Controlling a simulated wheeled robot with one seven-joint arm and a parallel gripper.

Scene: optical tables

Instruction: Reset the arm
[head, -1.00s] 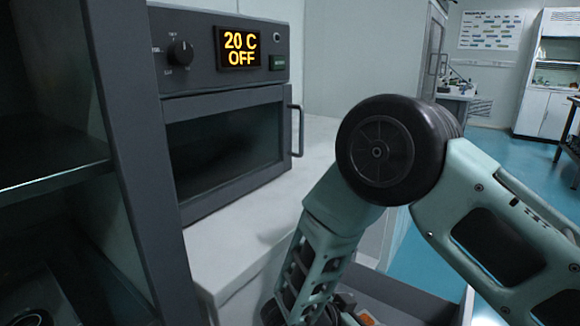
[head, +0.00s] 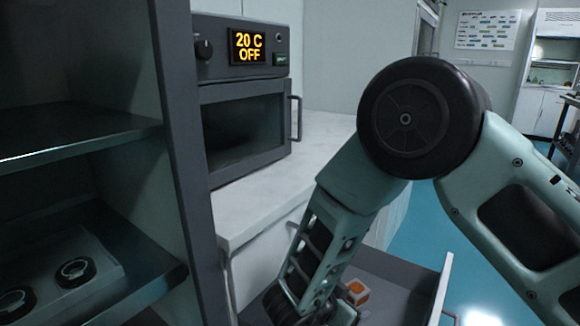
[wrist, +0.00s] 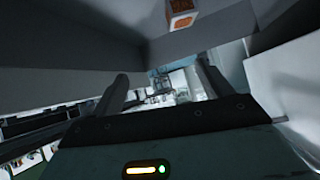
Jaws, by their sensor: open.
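My arm reaches across the right half of the head view, bent at its dark round joint, with its lower part going down towards an open drawer (head: 395,292). My gripper is hidden at the bottom of the head view. In the wrist view my gripper (wrist: 162,90) shows two dark fingers standing well apart with nothing between them. An orange and white block (head: 357,292) lies in the drawer, right of my forearm. What looks like the same block (wrist: 181,12) is at the top of the wrist view, apart from the fingers.
An oven (head: 245,130) reading "20 C OFF" stands shut on a white counter (head: 262,205). A dark shelf cabinet (head: 185,150) stands close at the left, with round-ringed items (head: 75,271) on its lower shelf. Blue floor (head: 420,225) is open at the right.

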